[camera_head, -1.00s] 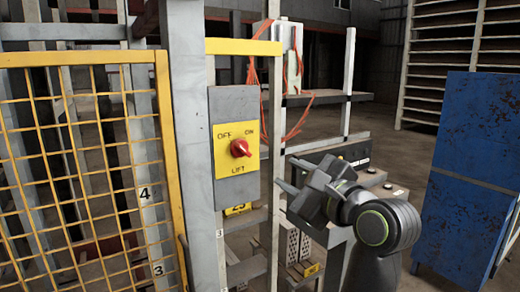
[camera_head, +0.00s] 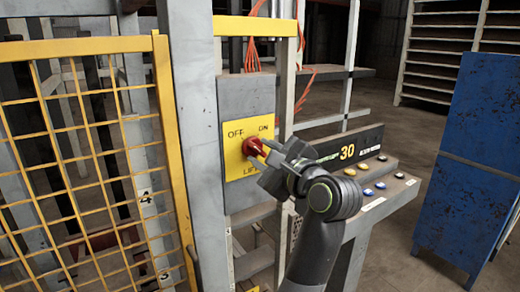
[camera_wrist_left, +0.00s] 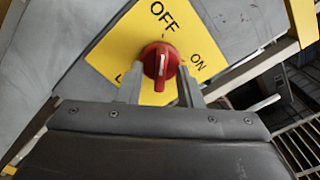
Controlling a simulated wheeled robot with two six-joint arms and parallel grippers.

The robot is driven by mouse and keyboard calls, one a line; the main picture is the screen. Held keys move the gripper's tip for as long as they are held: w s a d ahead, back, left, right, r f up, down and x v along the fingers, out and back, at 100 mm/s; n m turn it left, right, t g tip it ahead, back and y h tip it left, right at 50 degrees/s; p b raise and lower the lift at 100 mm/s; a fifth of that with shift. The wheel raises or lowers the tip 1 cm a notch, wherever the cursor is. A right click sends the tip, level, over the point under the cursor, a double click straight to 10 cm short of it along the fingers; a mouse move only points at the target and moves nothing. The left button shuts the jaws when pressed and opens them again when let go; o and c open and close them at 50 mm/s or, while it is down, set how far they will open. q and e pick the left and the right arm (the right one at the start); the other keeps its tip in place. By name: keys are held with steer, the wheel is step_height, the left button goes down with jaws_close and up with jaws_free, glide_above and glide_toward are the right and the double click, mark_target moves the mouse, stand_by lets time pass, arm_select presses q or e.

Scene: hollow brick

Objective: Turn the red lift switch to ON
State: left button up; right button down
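The red lift switch (camera_head: 253,147) is a round knob with a raised handle on a yellow plate (camera_head: 236,168) marked OFF, ON and LIFT. In the left wrist view, the knob (camera_wrist_left: 160,62) is in the middle, and its handle with a white line runs roughly in line with the word OFF above it. My left gripper (camera_head: 266,156) is at the knob. In the wrist view its fingers (camera_wrist_left: 160,88) are apart, one on each side of the handle; I cannot tell whether they touch it. My right gripper is not in view.
The plate is on a grey box (camera_head: 231,98) beside a grey post (camera_head: 191,120). A yellow mesh fence (camera_head: 85,160) stands at left. A console with buttons (camera_head: 368,192) is behind my arm, and a blue cabinet (camera_head: 468,150) is at right. Orange cables hang behind the box.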

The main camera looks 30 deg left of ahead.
arm_select(q)
steer(key=shift+s+d, duration=0.1)
steer(key=shift+c, duration=0.7)
jaws_close()
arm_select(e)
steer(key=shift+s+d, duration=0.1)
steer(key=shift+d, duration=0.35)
